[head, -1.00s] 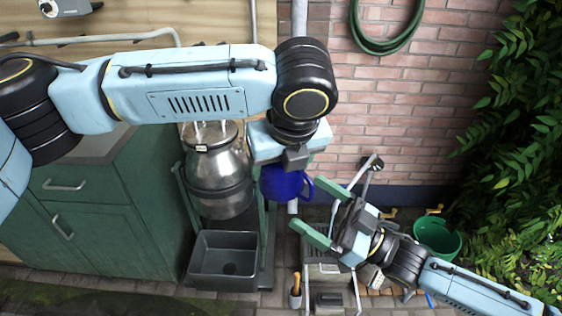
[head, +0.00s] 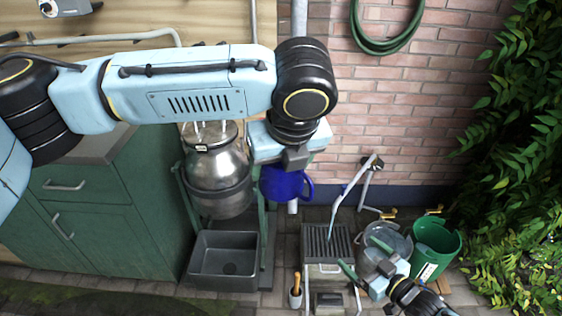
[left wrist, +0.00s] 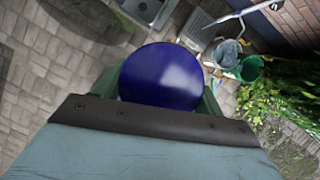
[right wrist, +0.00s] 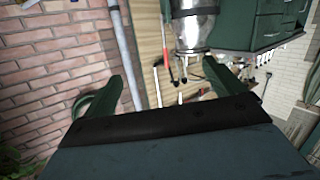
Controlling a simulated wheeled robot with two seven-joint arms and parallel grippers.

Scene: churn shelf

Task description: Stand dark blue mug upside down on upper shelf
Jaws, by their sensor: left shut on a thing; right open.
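The dark blue mug (head: 280,183) hangs under my left gripper (head: 293,156) in the head view, its handle pointing right. My left gripper is shut on it. In the left wrist view the mug (left wrist: 160,76) shows a smooth, round, closed blue face between the green fingers. I cannot see its opening. My right gripper (head: 364,256) is open and empty at the lower right, well apart from the mug. Its spread fingers (right wrist: 168,85) also show in the right wrist view. A slatted grey top (head: 327,243) of a stand lies below and right of the mug; I cannot tell whether it is the upper shelf.
A steel churn (head: 217,175) in a green frame stands just left of the mug, above a grey basin (head: 228,258). A grey bucket (head: 395,237) and a green bucket (head: 437,240) stand at the right. A bent pale metal piece (head: 352,188) rises behind the stand.

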